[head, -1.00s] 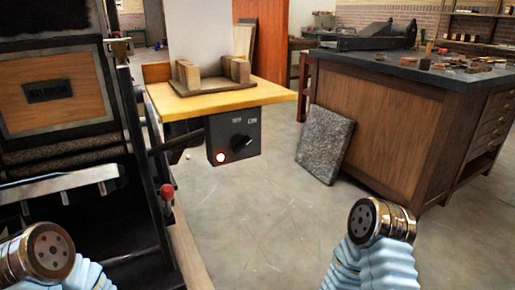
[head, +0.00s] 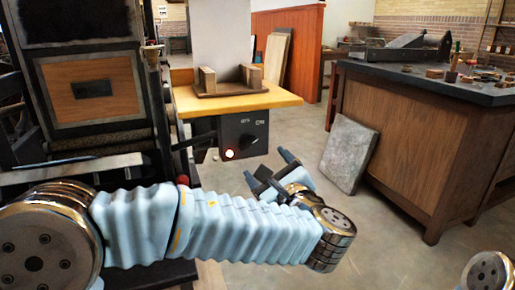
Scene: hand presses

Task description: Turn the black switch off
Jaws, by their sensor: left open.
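The black switch (head: 247,142) is a knob on the front of a dark control box (head: 228,127) under a yellow wooden shelf (head: 232,104). Small white labels sit above the knob, too small to read, and a lit white round button (head: 230,154) is at its lower left. My left gripper (head: 267,167) is open and empty, its two dark fingers pointing up and away. It appears just below and slightly right of the switch, apart from it. My right gripper is out of view; only a joint of my right arm shows at the bottom right.
A press (head: 92,88) with a wooden panel stands at the left. A grey stone slab (head: 348,153) leans on a wooden cabinet (head: 425,140) at the right. Wooden blocks (head: 230,80) stand on the shelf.

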